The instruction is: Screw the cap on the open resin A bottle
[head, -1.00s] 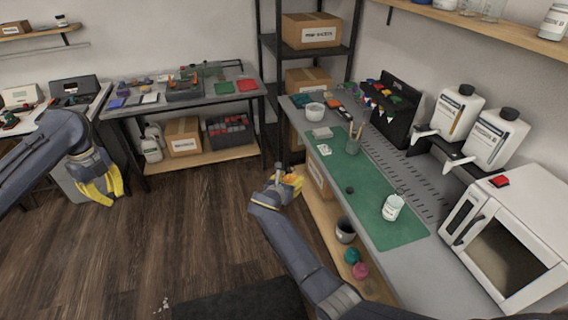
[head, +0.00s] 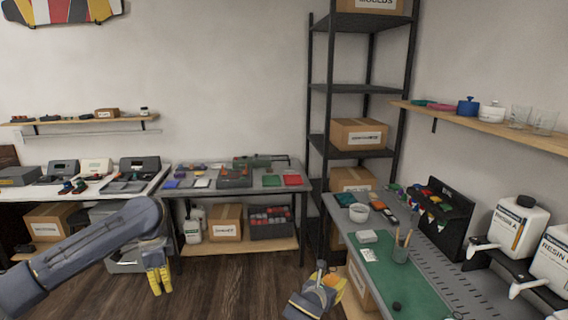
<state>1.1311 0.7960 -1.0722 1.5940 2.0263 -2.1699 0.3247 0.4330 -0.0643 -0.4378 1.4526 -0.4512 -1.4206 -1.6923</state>
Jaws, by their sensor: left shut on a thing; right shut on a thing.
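A small black cap (head: 397,306) lies on the green mat (head: 420,283) near the bottom edge of the head view. The small white bottle that stood on the mat is almost wholly below the view, so its open neck cannot be judged. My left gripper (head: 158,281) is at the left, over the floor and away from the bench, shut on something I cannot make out. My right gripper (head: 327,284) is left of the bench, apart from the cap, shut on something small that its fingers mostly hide.
Large white resin bottles, marked Resin A (head: 519,230) and Resin B (head: 556,262), stand on a black rack at the right. A pen cup (head: 401,254), a white bowl (head: 359,214) and a black organiser (head: 447,213) are on the bench. Open floor lies between the tables.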

